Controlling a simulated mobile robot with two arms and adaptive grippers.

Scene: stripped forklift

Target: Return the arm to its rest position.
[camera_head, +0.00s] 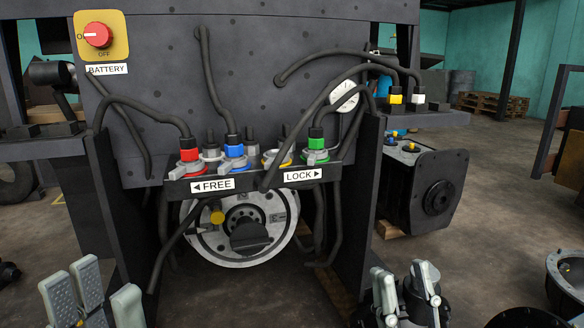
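My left gripper (101,280) shows at the bottom left. Its grey, dotted finger pads point up and stand apart from the opposite finger, with nothing between them. My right gripper (405,272) is at the bottom, right of centre. Its pale fingertips stand apart on a black body, and no held object shows between them. Both grippers are low in front of the forklift (300,50), apart from the connector panel (255,178). The lower parts of both grippers are cut off by the frame edge.
The panel carries red (190,155), blue (234,150) and green (316,145) plugs with loose black cables. A red battery knob (97,35) is at upper left. A dark motor unit (430,195) stands right. Black round parts (568,275) lie at lower right. Floor between the grippers looks clear.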

